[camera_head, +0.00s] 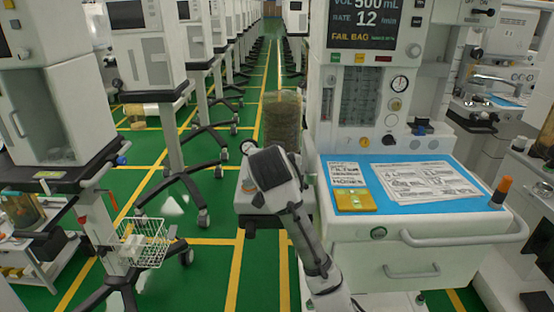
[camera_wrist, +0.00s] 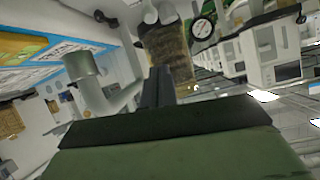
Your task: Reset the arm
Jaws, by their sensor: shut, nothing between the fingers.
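My arm reaches up from the bottom of the head view, with its dark wrist end (camera_head: 272,170) over the aisle, left of the nearest anaesthesia cart (camera_head: 345,225). My fingers are hard to make out there. In the wrist view my gripper (camera_wrist: 160,85) shows as two dark fingers, shut together with nothing between them. The fingers point toward a brownish, mesh-like cylinder (camera_wrist: 172,55), which stands beside the cart in the head view (camera_head: 283,120). I cannot tell how far apart they are.
The cart has a blue top (camera_head: 400,180) with printed sheets, a yellow card (camera_head: 354,199) and a front handle (camera_head: 465,238). Rows of wheeled machines line the left, with a wire basket (camera_head: 145,245) low down. Green floor (camera_head: 205,270) is open between them.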

